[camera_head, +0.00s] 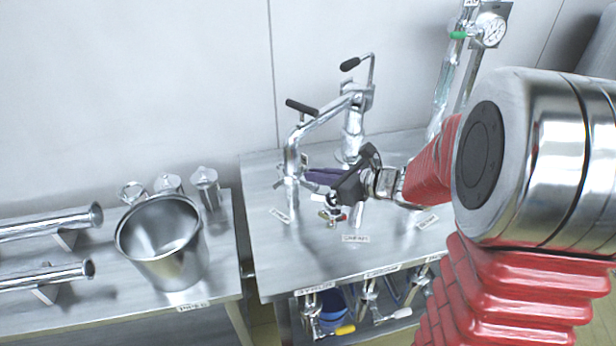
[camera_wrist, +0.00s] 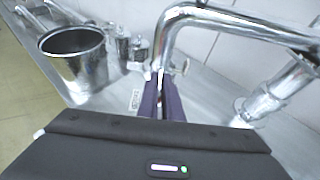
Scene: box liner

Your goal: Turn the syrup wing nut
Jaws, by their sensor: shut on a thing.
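The bent steel pipe (camera_head: 291,163) with a black-handled lever (camera_head: 301,106) stands at the left of the middle table. My gripper (camera_head: 309,178) reaches in from the right, its purple fingers at the lower part of this pipe. In the wrist view my gripper (camera_wrist: 166,88) is shut at the pipe's foot (camera_wrist: 158,68). The syrup wing nut is mostly hidden between the fingers, so its angle cannot be told. A small metal lug (camera_wrist: 181,67) sticks out on the right side of the pipe.
A second steel pipe (camera_head: 353,135) with a black handle stands behind. A small valve with red parts (camera_head: 332,215) sits below my gripper. A steel bucket (camera_head: 160,244) and several lidded canisters (camera_head: 205,187) occupy the left table. Tools hang under the front edge.

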